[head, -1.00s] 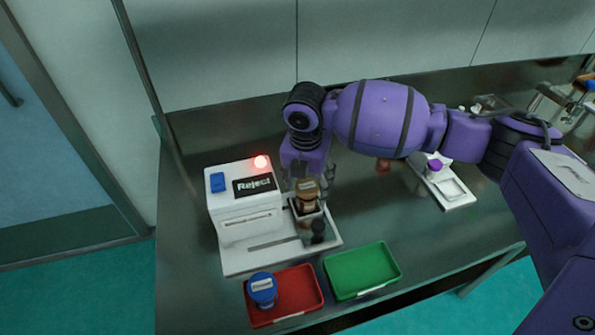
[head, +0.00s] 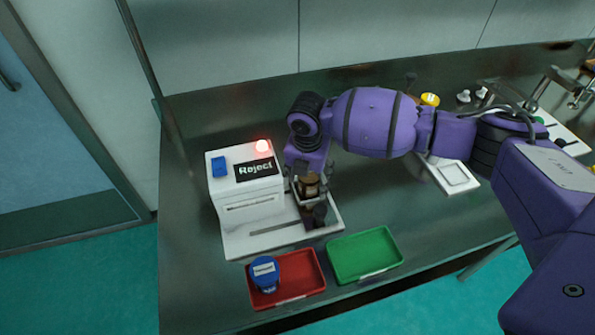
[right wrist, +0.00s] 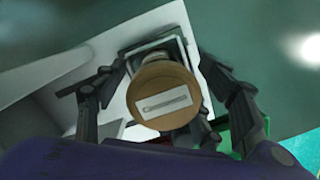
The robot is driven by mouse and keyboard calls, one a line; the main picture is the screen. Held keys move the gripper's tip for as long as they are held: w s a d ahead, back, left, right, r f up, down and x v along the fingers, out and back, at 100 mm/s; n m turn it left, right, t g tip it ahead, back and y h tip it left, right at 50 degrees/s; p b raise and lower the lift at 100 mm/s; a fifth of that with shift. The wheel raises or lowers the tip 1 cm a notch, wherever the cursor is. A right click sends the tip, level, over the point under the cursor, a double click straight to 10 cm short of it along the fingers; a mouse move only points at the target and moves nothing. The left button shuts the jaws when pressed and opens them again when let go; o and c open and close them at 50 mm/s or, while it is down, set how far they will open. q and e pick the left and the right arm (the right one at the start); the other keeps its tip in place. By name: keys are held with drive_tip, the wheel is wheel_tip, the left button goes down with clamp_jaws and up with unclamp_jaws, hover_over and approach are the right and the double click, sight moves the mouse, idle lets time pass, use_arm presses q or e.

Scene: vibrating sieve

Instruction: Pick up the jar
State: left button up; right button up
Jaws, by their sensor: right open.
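The jar (head: 309,186), brown with a tan lid, stands upright on the white machine's platform, in a small square holder. In the right wrist view the round lid of the jar (right wrist: 165,92) with a pale label fills the middle. My right gripper (head: 310,198) is directly above and around the jar, pointing down. In the right wrist view its dark fingers (right wrist: 168,110) are spread on both sides of the jar, with gaps beside the lid. My left gripper is not in view.
The white machine (head: 240,205) has a "Reject" display and a lit red lamp (head: 262,146). A blue-lidded jar (head: 264,272) stands in the red tray (head: 305,283). An empty green tray (head: 365,255) is beside it. A small white device (head: 452,176) stands at right.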

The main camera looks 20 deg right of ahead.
drive_tip(key=shift+c, duration=0.5)
drive_tip(key=shift+r, duration=0.1)
drive_tip(key=c, duration=1.3)
